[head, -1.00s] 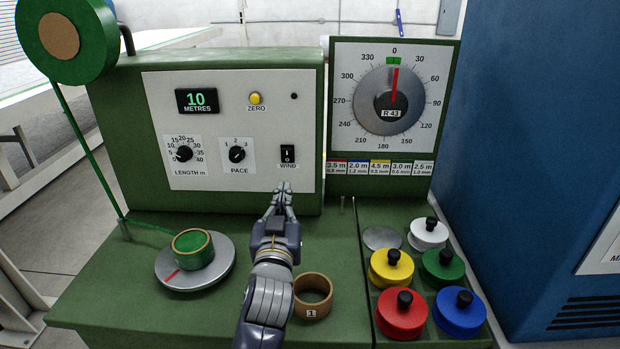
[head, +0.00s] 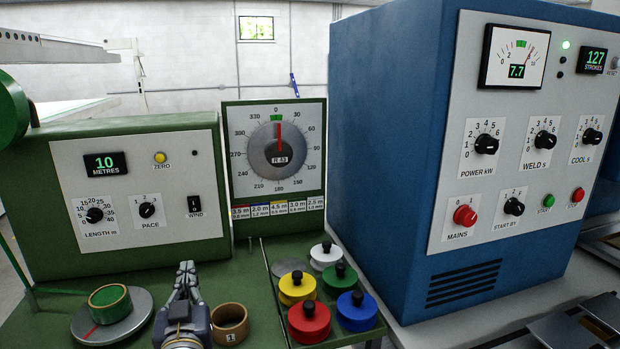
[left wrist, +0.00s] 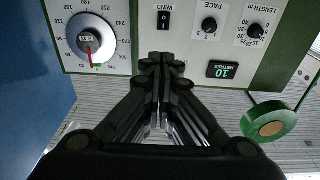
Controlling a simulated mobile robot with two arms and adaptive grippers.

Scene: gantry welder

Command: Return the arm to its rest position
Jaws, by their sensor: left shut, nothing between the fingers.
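My left gripper (head: 186,272) is shut and empty. In the head view it stands over the green bench, in front of the winder panel (head: 140,236) and below the WIND switch (head: 195,206). In the left wrist view its fingers (left wrist: 160,58) meet, with the upside-down panel beyond them. The WIND switch also shows in the left wrist view (left wrist: 163,20). The display (head: 105,164) reads 10 metres. My right gripper is in no view.
A green tape roll (head: 109,303) sits on the turntable (head: 84,325). A cardboard ring (head: 229,324) stands close right of my gripper. Several knobbed weights, including a red one (head: 309,322), stand further right. A blue welder cabinet (head: 385,150) blocks the right side.

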